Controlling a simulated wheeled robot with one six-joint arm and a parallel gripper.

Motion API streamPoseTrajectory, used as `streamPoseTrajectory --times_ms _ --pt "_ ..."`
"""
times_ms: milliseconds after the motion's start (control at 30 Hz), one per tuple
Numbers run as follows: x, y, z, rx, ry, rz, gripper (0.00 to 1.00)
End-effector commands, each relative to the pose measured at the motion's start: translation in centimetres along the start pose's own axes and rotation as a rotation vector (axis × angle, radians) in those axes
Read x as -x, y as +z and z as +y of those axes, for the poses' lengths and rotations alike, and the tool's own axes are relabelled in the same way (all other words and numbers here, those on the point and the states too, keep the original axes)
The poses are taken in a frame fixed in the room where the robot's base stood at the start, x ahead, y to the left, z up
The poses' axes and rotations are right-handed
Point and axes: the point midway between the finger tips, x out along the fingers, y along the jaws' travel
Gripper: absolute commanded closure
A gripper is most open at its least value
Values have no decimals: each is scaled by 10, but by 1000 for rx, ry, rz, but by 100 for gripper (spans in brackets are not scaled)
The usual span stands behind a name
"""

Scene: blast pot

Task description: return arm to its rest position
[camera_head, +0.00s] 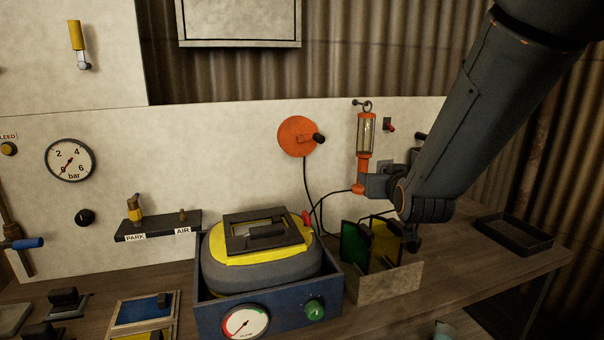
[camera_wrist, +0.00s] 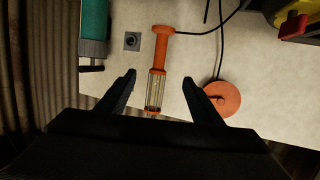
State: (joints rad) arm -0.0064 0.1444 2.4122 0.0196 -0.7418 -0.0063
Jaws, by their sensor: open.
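My gripper (camera_wrist: 159,77) is open and empty in the wrist view, its two dark fingers spread apart. The caged orange lamp (camera_wrist: 157,72) shows between the fingertips, farther off against the wall and not gripped. In the head view my arm (camera_head: 480,110) reaches down from the top right, and its wrist end is bent in front of the wall, just right of the hanging lamp (camera_head: 366,135). The fingers are hard to make out there.
A blue box (camera_head: 210,318) with a yellow-topped pot stands on the bench. Beside it is an open bin (camera_head: 385,285) with green and yellow plates, close below my wrist. A black tray (camera_head: 515,232) lies at right. An orange disc (camera_head: 297,137) with a crank is on the wall.

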Motion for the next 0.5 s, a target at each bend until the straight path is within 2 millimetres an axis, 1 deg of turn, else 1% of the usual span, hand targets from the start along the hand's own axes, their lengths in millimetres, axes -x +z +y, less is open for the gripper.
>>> streamPoseTrajectory --times_ms 167,267,367,400,467,500 --pt "11 47 -1 1 -3 -173 40" --pt "25 81 -1 2 -4 -303 40" --pt "49 125 -1 4 -6 -478 40" --pt "63 145 -1 4 -6 -561 40" --pt "87 173 0 5 -6 -686 40" --pt "104 190 0 5 -6 -767 40"
